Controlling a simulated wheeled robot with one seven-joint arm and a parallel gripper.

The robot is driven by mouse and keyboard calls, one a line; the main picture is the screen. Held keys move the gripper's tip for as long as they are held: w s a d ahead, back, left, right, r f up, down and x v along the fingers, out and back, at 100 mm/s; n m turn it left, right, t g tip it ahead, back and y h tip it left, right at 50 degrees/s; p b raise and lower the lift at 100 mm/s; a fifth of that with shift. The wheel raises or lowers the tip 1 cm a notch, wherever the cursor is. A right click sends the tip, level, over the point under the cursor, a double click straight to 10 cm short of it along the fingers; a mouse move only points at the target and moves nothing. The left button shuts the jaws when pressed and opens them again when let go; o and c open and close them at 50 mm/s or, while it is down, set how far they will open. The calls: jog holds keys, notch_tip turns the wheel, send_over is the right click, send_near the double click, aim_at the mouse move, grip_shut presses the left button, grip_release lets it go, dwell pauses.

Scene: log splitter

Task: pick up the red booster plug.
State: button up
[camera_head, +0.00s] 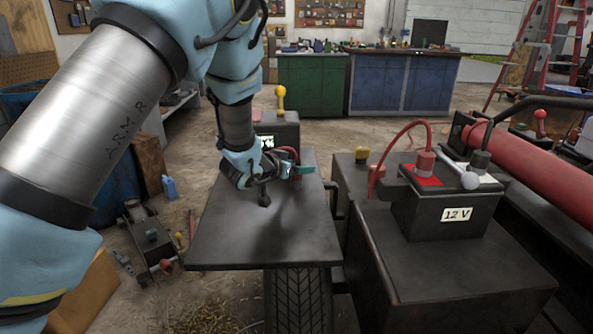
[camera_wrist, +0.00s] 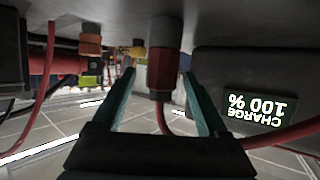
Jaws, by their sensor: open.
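The red booster plug (camera_wrist: 163,72) stands on a dark flat plate (camera_head: 225,235), beside a black booster box (camera_head: 282,132). In the wrist view, which is upside down, the plug sits between my two teal fingers, with a red cable running from it. My gripper (camera_wrist: 158,78) is open, one finger on each side of the plug, with visible gaps. In the head view my gripper (camera_head: 288,171) is low over the plate's far part and hides most of the plug. The box (camera_wrist: 250,95) reads "CHARGE 100 %" in the wrist view.
A 12 V battery (camera_head: 445,205) with a red clamp (camera_head: 425,163) and a red cable stands to the right. A red cylinder (camera_head: 540,170) lies beyond it. A yellow-knobbed lever (camera_head: 280,97) rises by the box. The plate's near part is bare.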

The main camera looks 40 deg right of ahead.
jog(key=x, duration=0.3)
jog(key=shift+w+d, duration=0.1)
jog(key=shift+c, duration=0.2)
grip_shut()
dwell(0.3)
